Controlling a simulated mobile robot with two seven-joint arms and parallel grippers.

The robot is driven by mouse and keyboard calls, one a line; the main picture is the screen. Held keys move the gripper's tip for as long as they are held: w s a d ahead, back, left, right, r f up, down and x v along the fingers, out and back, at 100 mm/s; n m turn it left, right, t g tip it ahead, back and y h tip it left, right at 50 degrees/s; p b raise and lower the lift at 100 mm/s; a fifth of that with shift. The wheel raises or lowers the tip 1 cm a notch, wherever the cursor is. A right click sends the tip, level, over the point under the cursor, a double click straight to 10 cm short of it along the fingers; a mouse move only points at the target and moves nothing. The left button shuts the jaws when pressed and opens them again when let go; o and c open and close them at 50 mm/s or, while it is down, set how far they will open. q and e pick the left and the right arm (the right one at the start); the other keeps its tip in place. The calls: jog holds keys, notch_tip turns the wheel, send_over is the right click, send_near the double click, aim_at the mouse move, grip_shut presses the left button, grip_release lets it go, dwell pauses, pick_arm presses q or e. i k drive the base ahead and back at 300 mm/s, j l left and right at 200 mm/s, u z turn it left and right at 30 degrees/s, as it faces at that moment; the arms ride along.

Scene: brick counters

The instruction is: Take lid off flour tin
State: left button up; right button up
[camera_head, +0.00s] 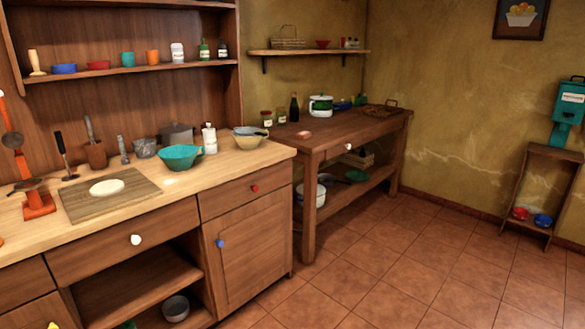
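No container can be read for certain as the flour tin. A round white and green container (320,106) with a lid-like top stands at the back of the far wooden table. A grey box-like container (178,134) stands at the back of the near counter, and its top looks closed. A small white container (209,138) stands to its right. Labels on these are too small to read. Neither of my grippers is in view.
The near counter (232,169) holds a teal bowl (180,157), a board (78,204) with pale dough and an orange scale-like device (39,205). The far table (340,129) has free room at its front. The tiled floor (400,270) is clear.

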aim_at(210, 129)
jog(key=i+z, duration=0.25)
jog(key=i, duration=0.9)
jog(key=i+l+u, duration=0.1)
jog(key=i+u, duration=0.15)
jog(key=i, duration=0.25)
jog(key=i+l+u, duration=0.2)
jog(key=i, duration=0.3)
